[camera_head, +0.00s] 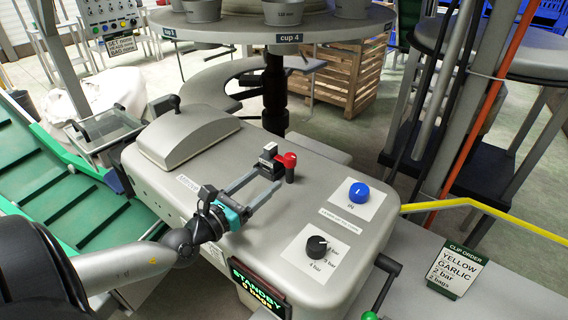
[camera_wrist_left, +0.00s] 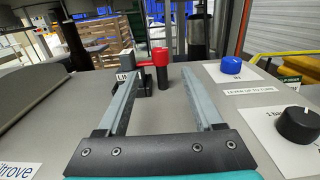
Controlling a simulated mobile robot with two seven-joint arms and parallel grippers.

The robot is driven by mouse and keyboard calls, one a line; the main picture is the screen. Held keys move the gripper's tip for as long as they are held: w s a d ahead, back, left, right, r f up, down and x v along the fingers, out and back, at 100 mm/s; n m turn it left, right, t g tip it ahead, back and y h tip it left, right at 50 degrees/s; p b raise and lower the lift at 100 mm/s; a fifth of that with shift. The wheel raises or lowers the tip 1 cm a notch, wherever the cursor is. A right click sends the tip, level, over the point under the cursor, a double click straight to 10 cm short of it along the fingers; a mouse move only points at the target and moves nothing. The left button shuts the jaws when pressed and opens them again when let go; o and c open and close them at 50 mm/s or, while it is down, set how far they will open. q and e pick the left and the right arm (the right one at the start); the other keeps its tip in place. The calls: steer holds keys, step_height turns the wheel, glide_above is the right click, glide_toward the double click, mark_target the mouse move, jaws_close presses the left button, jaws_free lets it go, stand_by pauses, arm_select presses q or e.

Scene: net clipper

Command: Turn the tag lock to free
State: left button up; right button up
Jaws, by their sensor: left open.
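A red-handled lever on a dark post (camera_head: 290,167), which I take to be the tag lock, stands on the grey machine top beside a small black block with a white label (camera_head: 268,153). In the left wrist view the red handle (camera_wrist_left: 155,58) points left towards the block, whose label is partly hidden by a finger. My left gripper (camera_head: 266,178) is open and empty, low over the machine top. Its two fingers point at the post, which shows between the fingertips in the left wrist view (camera_wrist_left: 168,76); I cannot tell how far beyond them it is. My right gripper is not in view.
A blue knob (camera_head: 359,193) and a black knob (camera_head: 317,246) sit on white plates to the right. A rounded grey cover (camera_head: 188,137) rises at the left. A round table with cups (camera_head: 280,37) overhangs behind. A clip order sign (camera_head: 456,268) stands at the right.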

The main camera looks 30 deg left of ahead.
mark_target(286, 162)
arm_select(q)
steer(key=shift+w+d, duration=0.2)
steer(key=shift+w, duration=1.95)
steer(key=shift+w+d, duration=0.15)
steer(key=shift+w, duration=2)
jaws_close()
